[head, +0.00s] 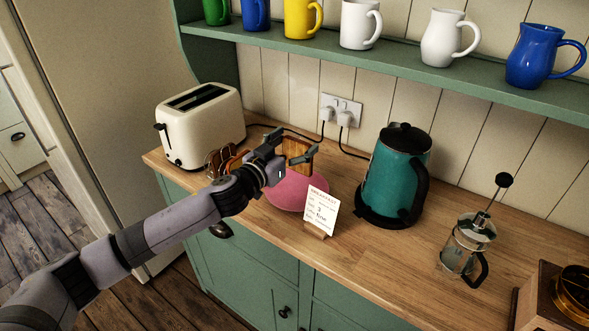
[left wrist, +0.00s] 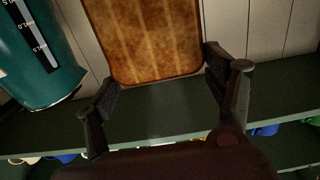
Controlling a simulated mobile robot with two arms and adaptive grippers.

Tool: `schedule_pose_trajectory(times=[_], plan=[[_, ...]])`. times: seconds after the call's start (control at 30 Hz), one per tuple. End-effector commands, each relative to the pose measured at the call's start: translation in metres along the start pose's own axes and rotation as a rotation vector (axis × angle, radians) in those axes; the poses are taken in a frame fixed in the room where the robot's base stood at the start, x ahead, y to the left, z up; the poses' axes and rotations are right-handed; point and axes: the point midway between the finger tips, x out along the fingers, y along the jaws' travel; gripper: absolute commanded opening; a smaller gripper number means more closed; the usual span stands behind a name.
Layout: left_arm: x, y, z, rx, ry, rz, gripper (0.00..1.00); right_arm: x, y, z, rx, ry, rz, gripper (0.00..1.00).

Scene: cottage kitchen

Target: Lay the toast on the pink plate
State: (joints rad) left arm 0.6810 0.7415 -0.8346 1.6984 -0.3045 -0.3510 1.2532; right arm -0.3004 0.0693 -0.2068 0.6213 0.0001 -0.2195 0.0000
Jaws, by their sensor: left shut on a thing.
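My left gripper (head: 294,150) is shut on a slice of brown toast (head: 298,146). In the left wrist view the toast (left wrist: 145,40) stands out between the two fingers, gripped near its edge. In the head view the toast is above the far part of the pink plate (head: 296,194), and my gripper hides part of both. The toast looks upright, and a gap to the plate cannot be made out. My right gripper is not in view.
A toast rack with more toast (head: 222,162) stands left of the plate, by the cream toaster (head: 200,125). A small breakfast card (head: 319,209) stands at the plate's front right. A teal kettle (head: 396,170) and a French press (head: 466,245) are to the right.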

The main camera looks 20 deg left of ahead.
Motion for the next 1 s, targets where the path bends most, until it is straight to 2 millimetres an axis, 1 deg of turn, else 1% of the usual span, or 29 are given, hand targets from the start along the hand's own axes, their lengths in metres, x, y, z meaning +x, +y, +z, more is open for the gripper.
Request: schedule_pose_trajectory(times=[0.03, 0.1, 0.2, 0.27, 0.4, 0.5, 0.8, 0.97, 1.0], plan=[[0.000, 0.000, 0.012, -0.003, -0.002, 0.000, 0.68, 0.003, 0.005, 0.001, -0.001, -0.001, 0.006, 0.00], [0.000, 0.000, 0.020, -0.001, -0.001, -0.001, 0.68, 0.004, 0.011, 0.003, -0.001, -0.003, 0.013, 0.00], [0.000, 0.000, 0.026, -0.001, 0.001, 0.000, 0.68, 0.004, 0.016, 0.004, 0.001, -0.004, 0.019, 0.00], [0.000, 0.000, 0.032, -0.001, 0.000, 0.000, 0.68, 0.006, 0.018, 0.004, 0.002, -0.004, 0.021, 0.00], [0.000, 0.000, 0.056, -0.003, -0.002, -0.001, 0.68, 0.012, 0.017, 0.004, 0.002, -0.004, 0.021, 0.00], [0.000, 0.000, 0.066, -0.001, -0.001, -0.001, 0.68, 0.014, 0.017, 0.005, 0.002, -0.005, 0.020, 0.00], [0.000, 0.000, 0.068, 0.000, 0.001, 0.000, 0.68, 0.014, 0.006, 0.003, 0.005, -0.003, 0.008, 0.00], [0.000, 0.000, 0.074, 0.000, 0.000, 0.001, 0.68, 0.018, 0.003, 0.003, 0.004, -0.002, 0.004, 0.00], [0.000, 0.000, 0.072, 0.000, 0.000, 0.001, 0.78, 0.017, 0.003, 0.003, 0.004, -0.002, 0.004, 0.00]])
